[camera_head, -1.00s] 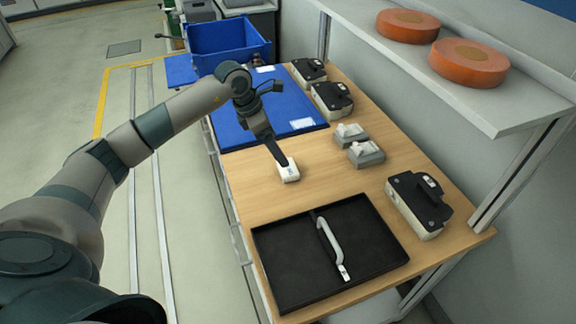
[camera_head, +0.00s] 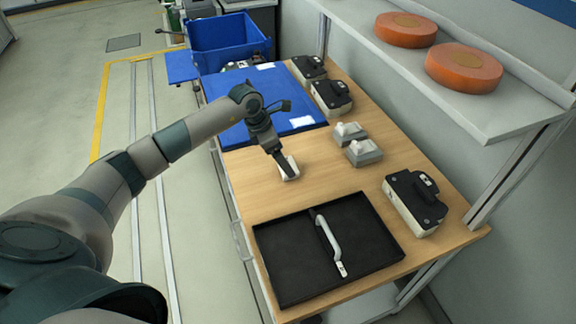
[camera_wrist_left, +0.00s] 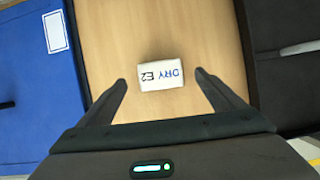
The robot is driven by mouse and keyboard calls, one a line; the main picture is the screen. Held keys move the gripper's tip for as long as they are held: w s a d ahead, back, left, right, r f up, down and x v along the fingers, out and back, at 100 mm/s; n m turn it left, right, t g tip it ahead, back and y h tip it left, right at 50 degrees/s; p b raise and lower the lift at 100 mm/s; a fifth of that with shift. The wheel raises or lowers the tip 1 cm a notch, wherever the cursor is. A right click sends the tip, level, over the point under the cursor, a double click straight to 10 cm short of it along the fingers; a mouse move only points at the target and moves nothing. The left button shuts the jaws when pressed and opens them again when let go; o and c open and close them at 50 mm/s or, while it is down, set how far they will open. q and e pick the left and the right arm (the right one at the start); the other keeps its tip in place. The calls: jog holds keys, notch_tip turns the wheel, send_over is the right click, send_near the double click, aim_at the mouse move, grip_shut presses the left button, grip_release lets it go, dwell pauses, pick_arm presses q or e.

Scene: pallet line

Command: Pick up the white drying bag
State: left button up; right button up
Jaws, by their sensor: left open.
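The white drying bag (camera_wrist_left: 161,75) lies on the wooden table top, marked "DRY E2" in the left wrist view. It also shows in the head view (camera_head: 291,171), partly hidden by my gripper. My left gripper (camera_wrist_left: 161,78) is open, its two fingers apart on either side of the bag's near edge, with nothing between them touching it. In the head view my left gripper (camera_head: 283,168) reaches down from the left over the bag. I cannot tell its exact height above the table. My right gripper is not in view.
A black tray (camera_head: 285,285) with a light handle (camera_head: 329,245) lies in front of the bag. A blue mat (camera_head: 290,100) lies behind it. Grey blocks (camera_head: 364,152) and black-and-white cases (camera_head: 415,202) line the right side. A shelf (camera_head: 470,95) overhangs there.

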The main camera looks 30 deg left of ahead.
pick_arm(q)
jog(key=shift+p+x, duration=0.7)
jog(key=shift+x, duration=1)
jog(key=shift+a, duration=0.1)
jog(key=shift+c, duration=0.5)
jog(key=c, duration=1.1)
